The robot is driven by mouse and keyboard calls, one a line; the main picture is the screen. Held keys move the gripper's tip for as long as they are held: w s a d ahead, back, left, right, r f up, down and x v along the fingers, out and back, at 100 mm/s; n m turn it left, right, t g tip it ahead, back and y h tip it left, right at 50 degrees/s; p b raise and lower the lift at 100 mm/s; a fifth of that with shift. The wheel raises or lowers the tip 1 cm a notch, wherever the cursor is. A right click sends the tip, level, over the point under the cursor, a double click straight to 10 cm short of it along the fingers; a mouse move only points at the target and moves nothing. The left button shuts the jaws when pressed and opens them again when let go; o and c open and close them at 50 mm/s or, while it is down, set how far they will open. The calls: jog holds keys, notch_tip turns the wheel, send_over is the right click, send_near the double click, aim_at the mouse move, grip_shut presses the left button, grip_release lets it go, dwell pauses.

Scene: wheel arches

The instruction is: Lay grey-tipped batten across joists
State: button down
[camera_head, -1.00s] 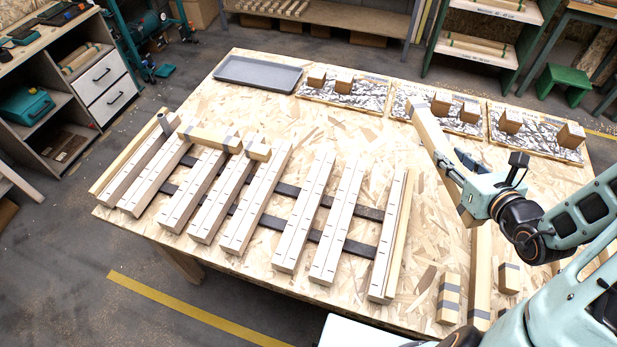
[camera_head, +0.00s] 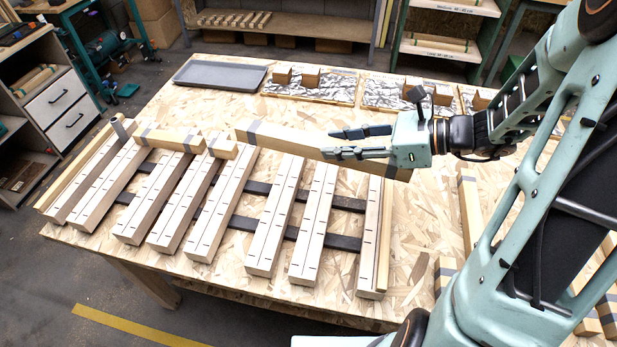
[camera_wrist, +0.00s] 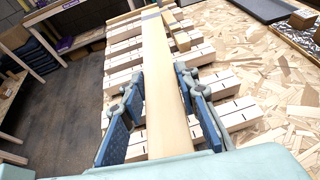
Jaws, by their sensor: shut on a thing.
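My gripper (camera_head: 330,143) is shut on a long pale batten (camera_head: 290,140) with grey bands near both ends, its fingers on either side. The batten lies roughly crosswise over the far ends of the right-hand joists (camera_head: 275,215); whether it touches them is unclear. In the wrist view the batten (camera_wrist: 165,85) runs away from my gripper (camera_wrist: 165,75) over several joists (camera_wrist: 120,65), grey band at its far end. Another batten (camera_head: 165,139) rests across the far ends of left-hand joists. A short grey-banded piece (camera_head: 222,147) lies just right of it.
Dark strips (camera_head: 250,226) run under the joists. A grey tray (camera_head: 220,74) and foil-covered boards (camera_head: 330,86) with small blocks stand at the back of the table. A long timber (camera_head: 468,205) lies at right. A grey tube (camera_head: 120,127) stands at the far left joist.

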jog(key=shift+s+d+f+n+g+y+b, duration=0.1)
jog(key=shift+s+f+n+g+y+b, duration=0.3)
jog(key=shift+s+f+n+g, duration=0.35)
jog(key=shift+s, duration=0.15)
jog(key=w+a+f, duration=0.1)
jog(key=w+f, duration=0.2)
jog(key=w, duration=0.1)
jog(key=w+a+f, duration=0.1)
jog(key=w+f, duration=0.2)
jog(key=w, duration=0.2)
jog(key=w+a+f, duration=0.1)
jog(key=w+f, duration=0.3)
jog(key=shift+w, duration=0.2)
notch_tip(320, 180, down, 3)
jog(key=shift+r+p, duration=0.1)
jog(key=shift+p, duration=0.25)
jog(key=shift+f+b, duration=0.5)
jog(key=shift+f, duration=0.1)
